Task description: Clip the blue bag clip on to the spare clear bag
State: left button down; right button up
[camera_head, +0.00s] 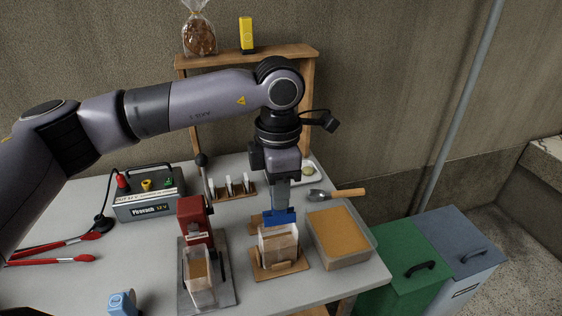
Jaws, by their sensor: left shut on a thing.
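My left gripper (281,202) points straight down over the right half of the table and is shut on the blue bag clip (279,217). The clip is at the top edge of a clear bag (279,243) that stands upright on a small wooden stand (263,270). The clip touches or overlaps the bag's top; I cannot tell whether it grips it. Another clear bag (201,290) with brown contents stands at the red lever press (196,222). My right gripper is not in view.
A tub of brown-orange filling (341,258) stands close right of the wooden stand. A scoop (337,194) lies behind it. A battery box (149,192), red tongs (55,260) and a light-blue object (122,303) are on the left. Green (405,268) and grey bins stand beyond the right edge.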

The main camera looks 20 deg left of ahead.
pick_arm(q)
notch_tip(320, 180, down, 4)
jog(key=shift+w+d+r+n+b, duration=0.15)
jog(key=shift+n+b, duration=0.25)
jog(key=shift+b, duration=0.65)
jog(key=shift+f+b, duration=0.25)
jog(key=shift+b, duration=0.05)
jog(key=shift+f, duration=0.1)
dwell(0.5)
jog(key=shift+f+b, duration=0.3)
jog(key=shift+b, duration=0.2)
